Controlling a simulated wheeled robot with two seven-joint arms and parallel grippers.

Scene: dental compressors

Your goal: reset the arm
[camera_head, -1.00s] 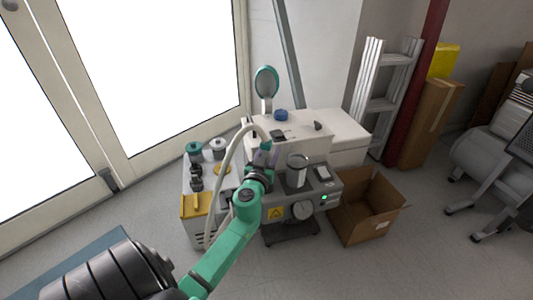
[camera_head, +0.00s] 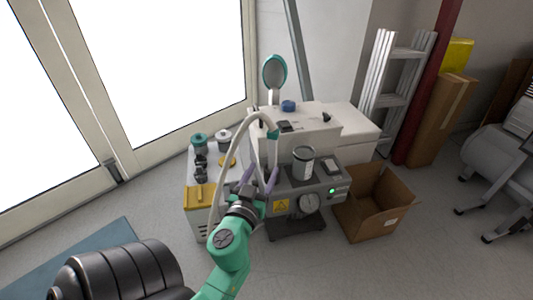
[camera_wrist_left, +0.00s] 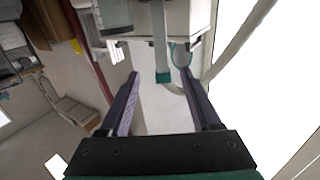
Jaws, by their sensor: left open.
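My left gripper (camera_head: 262,178) is in front of the grey compressor unit (camera_head: 320,200), its two purple fingers apart and nothing visible between them. It also shows open and empty in the left wrist view (camera_wrist_left: 159,76). My green left arm comes up from the bottom of the head view. My right gripper is not in view.
A dark-rimmed jar (camera_head: 303,163) stands on the unit, which has a lit green light. A white machine (camera_head: 330,135) is behind it. An open cardboard box (camera_head: 372,210) sits to the right, and a yellow-fronted cabinet (camera_head: 199,197) to the left. A black padded chair (camera_head: 120,272) is at lower left.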

